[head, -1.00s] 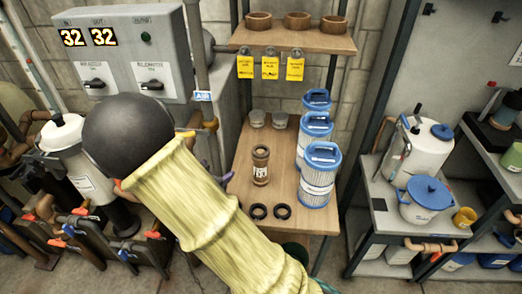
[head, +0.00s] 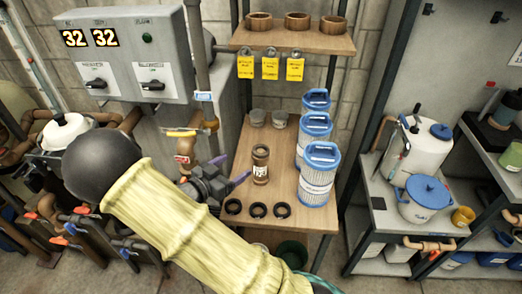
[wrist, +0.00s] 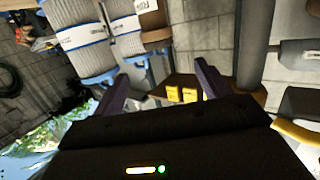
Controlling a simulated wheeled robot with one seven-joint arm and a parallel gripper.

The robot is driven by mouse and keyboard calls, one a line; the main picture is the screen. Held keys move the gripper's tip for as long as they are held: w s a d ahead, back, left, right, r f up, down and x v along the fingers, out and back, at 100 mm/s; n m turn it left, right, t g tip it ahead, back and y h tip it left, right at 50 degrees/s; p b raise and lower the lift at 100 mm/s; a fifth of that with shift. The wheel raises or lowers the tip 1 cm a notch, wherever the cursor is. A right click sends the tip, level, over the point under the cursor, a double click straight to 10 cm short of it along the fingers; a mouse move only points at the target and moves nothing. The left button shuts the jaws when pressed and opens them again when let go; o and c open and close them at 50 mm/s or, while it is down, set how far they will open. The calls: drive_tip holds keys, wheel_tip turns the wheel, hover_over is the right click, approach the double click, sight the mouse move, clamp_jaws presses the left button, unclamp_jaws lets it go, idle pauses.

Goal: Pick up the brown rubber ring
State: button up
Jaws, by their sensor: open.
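Three brown round ring-like pieces, left (head: 258,21), middle (head: 297,20) and right (head: 327,23), sit in a row on the upper wooden shelf. Three dark, nearly black rings, left (head: 233,206), middle (head: 257,210) and right (head: 281,210), lie flat near the front edge of the lower wooden shelf. I cannot tell which one is the brown rubber ring. My gripper (head: 231,168) is open and empty, left of the lower shelf and behind the dark rings in the picture. Its two purple fingers (wrist: 161,76) stand apart in the wrist view.
A brown labelled cylinder (head: 261,165) stands on the lower shelf, just right of my fingers. Blue-lidded filter cartridges (head: 318,175) line its right side. Two small grey cups (head: 268,119) stand behind. Yellow tags (head: 270,69) hang under the upper shelf. A vertical pipe (head: 200,65) rises at left.

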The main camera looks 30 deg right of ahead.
drive_tip(key=p, duration=0.1)
approach(264, 147)
drive_tip(key=x, duration=0.3)
drive_tip(key=shift+w, duration=0.15)
drive_tip(key=shift+d, duration=0.1)
drive_tip(key=p+x, duration=0.1)
drive_tip(key=x, duration=0.3)
drive_tip(key=shift+d+r+p, duration=0.1)
drive_tip(key=shift+p, duration=0.3)
drive_tip(key=shift+d, duration=0.4)
drive_tip(key=shift+c, duration=0.5)
drive_tip(key=c, duration=0.9)
